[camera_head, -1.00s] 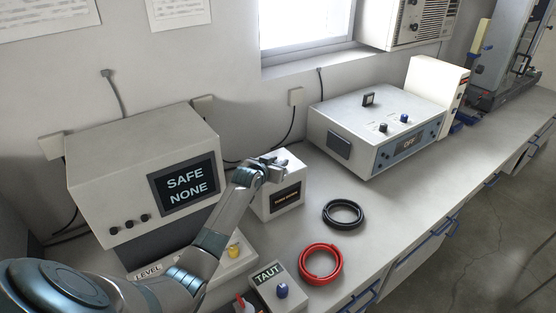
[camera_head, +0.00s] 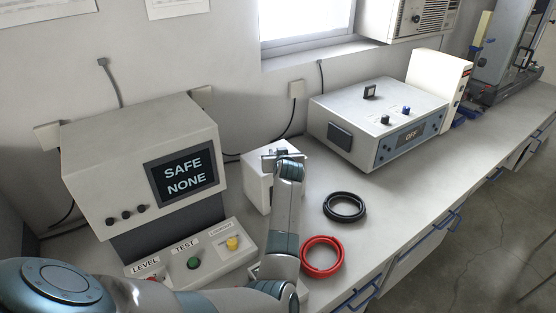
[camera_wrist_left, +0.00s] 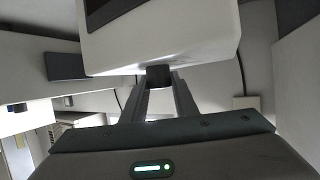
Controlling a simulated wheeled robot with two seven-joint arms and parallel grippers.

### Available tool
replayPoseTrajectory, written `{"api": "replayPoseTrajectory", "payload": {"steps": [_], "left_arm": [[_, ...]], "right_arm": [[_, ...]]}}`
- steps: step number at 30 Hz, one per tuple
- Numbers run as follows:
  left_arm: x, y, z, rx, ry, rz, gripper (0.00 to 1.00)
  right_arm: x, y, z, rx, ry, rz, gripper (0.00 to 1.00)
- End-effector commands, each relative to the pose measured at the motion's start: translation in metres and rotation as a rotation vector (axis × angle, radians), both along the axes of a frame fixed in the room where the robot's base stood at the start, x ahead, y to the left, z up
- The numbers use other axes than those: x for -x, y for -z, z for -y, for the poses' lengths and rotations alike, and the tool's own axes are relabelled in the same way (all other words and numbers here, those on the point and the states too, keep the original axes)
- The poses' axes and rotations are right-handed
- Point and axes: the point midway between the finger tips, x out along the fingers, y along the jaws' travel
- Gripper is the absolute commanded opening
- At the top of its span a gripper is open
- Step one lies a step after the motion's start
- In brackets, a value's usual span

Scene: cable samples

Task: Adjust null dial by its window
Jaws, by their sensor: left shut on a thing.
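The small white box (camera_head: 257,188) stands on the bench in the middle of the head view. My left gripper (camera_head: 282,155) is over its top, and my forearm hides its front window there. In the left wrist view the white box (camera_wrist_left: 180,35) fills the upper part, with an edge of its dark window (camera_wrist_left: 108,10) at the top. The null dial, a short dark knob (camera_wrist_left: 159,74), sticks out from the box there. My left gripper (camera_wrist_left: 159,88) is shut on this knob. The window's reading cannot be read. My right gripper is not in view.
A large console with a screen (camera_head: 182,176) reading SAFE NONE stands at left, above a button panel (camera_head: 215,252). A black cable coil (camera_head: 344,219) and a red coil (camera_head: 307,256) lie to the right. A grey instrument (camera_head: 360,112) showing OFF stands behind.

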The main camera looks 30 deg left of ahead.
Motion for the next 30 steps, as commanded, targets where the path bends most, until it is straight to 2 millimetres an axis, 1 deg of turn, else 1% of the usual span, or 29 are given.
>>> {"api": "replayPoseTrajectory", "payload": {"steps": [1,3,16,17,18,19,30], "left_arm": [[-0.0006,0.0019,0.0007,0.001,-0.01,0.001,0.04],[-0.0005,0.0011,0.0006,0.001,-0.02,0.001,0.04],[-0.0004,-0.0016,-0.0002,-0.001,-0.03,0.0,0.04],[-0.0005,-0.0016,-0.0003,-0.002,-0.03,0.001,0.29],[-0.0005,-0.0016,-0.0003,-0.002,-0.03,0.001,0.38],[-0.0005,-0.0016,-0.0003,-0.002,-0.03,0.001,0.45],[-0.0002,-0.0015,-0.0003,-0.001,-0.029,0.0,0.45]], "right_arm": [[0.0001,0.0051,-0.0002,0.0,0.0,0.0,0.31],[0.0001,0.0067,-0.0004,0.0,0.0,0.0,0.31],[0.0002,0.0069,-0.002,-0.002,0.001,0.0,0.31],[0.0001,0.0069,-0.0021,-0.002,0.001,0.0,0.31],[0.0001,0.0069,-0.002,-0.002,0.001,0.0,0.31],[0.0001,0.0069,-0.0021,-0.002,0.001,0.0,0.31],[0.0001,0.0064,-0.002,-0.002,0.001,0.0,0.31]]}}
